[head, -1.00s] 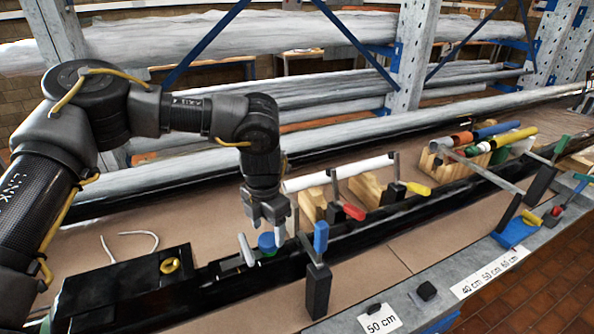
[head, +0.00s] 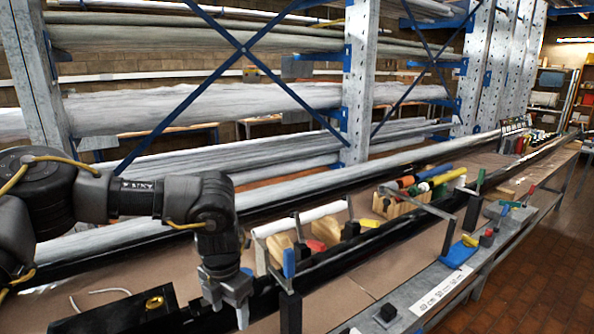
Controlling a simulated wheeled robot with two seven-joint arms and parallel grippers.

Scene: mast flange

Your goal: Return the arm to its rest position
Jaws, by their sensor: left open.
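My left gripper (head: 228,306) hangs from my left arm at the lower left of the head view, pointing down with its fingers apart. Nothing shows between the fingers. It is over the near part of the workbench (head: 338,290), beside the long black mast (head: 345,247) and left of a blue-handled clamp (head: 289,264). The fingertips hide part of the mast behind them, so I cannot tell how far above it they are. My right gripper is out of view.
Clamps with red and yellow handles (head: 370,223) and wooden blocks (head: 282,247) stand along the mast. A wooden rack (head: 392,205) holds coloured tubes. Behind the bench is a tall rack of long wrapped tubes (head: 250,110). Brick floor (head: 540,262) lies free at the right.

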